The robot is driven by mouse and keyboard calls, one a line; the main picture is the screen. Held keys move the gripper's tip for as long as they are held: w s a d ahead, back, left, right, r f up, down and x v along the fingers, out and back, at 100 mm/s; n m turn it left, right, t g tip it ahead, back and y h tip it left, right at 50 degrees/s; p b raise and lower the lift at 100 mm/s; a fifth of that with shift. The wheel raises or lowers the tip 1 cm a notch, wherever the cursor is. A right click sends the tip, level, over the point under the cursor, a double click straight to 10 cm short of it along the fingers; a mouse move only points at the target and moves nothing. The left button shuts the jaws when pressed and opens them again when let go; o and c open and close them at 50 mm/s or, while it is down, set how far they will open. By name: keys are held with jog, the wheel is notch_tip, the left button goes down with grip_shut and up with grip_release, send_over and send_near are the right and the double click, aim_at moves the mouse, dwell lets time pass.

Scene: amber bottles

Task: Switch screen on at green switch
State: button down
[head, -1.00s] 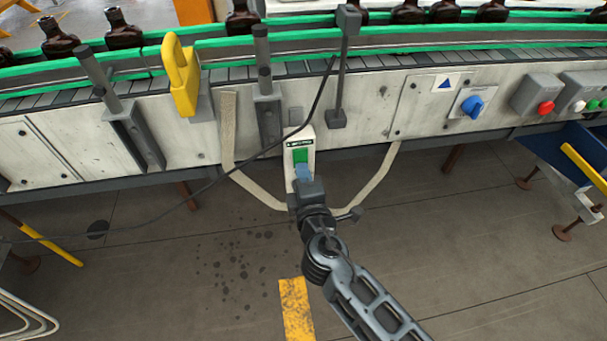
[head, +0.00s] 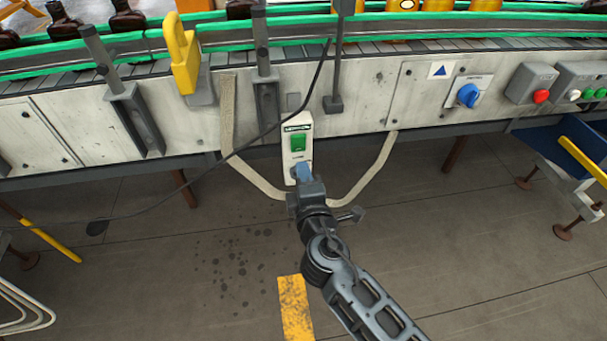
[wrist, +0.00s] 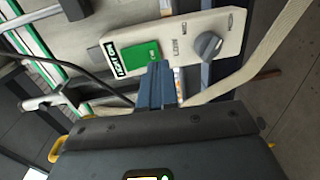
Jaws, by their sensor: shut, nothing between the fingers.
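The green switch (head: 298,142) is a green rectangle near the top of a pale control box (head: 290,158) on the conveyor's front. It also shows in the wrist view (wrist: 140,57), beside a grey rotary knob (wrist: 209,44) on the same box. My gripper (head: 303,172) is shut and empty, its blue fingers just below the green switch in the head view. In the wrist view the fingertips (wrist: 159,68) lie at the switch's edge; I cannot tell whether they touch the box. The knob is hidden behind my gripper in the head view. No screen face is clearly visible.
The conveyor with green rails (head: 400,22) carries bottles; those at top right (head: 438,5) look bright amber. A black cable (head: 262,147) crosses left of the box. A pale strap (head: 375,172) hangs around it. A blue knob (head: 468,95) and red button (head: 541,96) are at right.

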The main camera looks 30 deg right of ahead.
jog(key=f+b+v, duration=0.2)
jog(key=v, duration=0.8)
jog(key=shift+f, duration=0.1)
dwell(0.3)
jog(key=s+f+m+g+y, duration=0.1)
jog(key=s+f+m+y, duration=0.1)
jog(key=s, duration=0.6)
jog(key=s+f+m+g+y, duration=0.1)
jog(key=s+f+m+y, duration=0.15)
jog(key=s, duration=0.55)
jog(key=s+d+r+m, duration=0.2)
jog(key=s+r+m, duration=0.8)
jog(key=s+r, duration=0.4)
jog(key=shift+s+d+r+t+y, duration=0.2)
jog(key=shift+s+d+t+y, duration=0.15)
jog(key=shift+s, duration=0.45)
